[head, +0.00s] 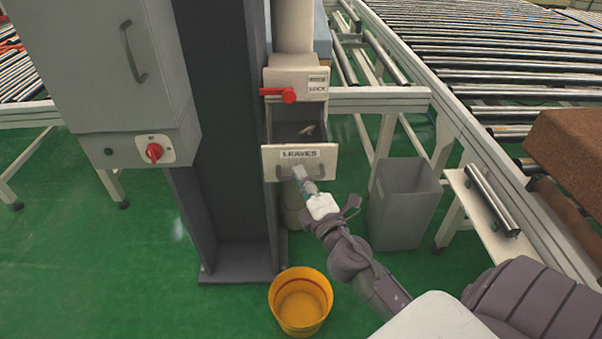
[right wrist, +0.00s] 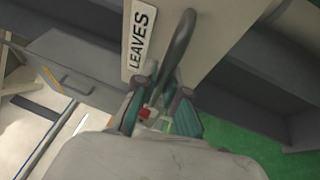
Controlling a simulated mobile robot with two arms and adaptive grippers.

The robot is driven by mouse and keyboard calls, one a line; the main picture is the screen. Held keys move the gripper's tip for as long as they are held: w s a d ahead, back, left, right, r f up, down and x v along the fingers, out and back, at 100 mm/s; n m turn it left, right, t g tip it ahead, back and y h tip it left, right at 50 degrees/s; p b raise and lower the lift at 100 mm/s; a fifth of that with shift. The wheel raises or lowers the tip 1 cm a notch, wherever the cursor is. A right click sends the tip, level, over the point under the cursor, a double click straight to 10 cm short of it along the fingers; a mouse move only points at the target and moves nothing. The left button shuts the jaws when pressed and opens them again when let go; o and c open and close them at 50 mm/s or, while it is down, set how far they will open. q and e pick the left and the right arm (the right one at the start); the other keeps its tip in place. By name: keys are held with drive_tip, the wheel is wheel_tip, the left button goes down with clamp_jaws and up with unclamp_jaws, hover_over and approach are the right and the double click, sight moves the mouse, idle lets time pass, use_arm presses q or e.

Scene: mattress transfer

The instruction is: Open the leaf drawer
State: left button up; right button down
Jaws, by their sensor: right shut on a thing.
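The leaf drawer (head: 271,161), a pale front labelled "LEAVES", stands pulled out from its housing. Its dark inside shows from above, with a small pale item (head: 307,130) in it. My right gripper (head: 301,174) is at the drawer's handle, below the label. In the right wrist view the grey handle (right wrist: 182,45) runs down between the fingers of the right gripper (right wrist: 160,88), which is shut on it. The "LEAVES" label (right wrist: 139,38) and drawer front show just beyond the fingers. My left gripper is not in view.
A red lock lever (head: 289,95) sits above the drawer. A dark column (head: 222,130) and a grey cabinet (head: 90,60) stand left. A grey bin (head: 403,205) is right of the drawer; a yellow bucket (head: 300,301) is on the floor below. Roller conveyors (head: 480,40) fill the right.

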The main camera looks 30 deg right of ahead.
drive_tip(key=shift+s+a, duration=0.1)
idle(0.3)
drive_tip(key=c, duration=1.2)
unclamp_jaws()
drive_tip(key=v, duration=0.7)
drive_tip(key=shift+s, duration=0.25)
drive_tip(key=shift+f, duration=0.1)
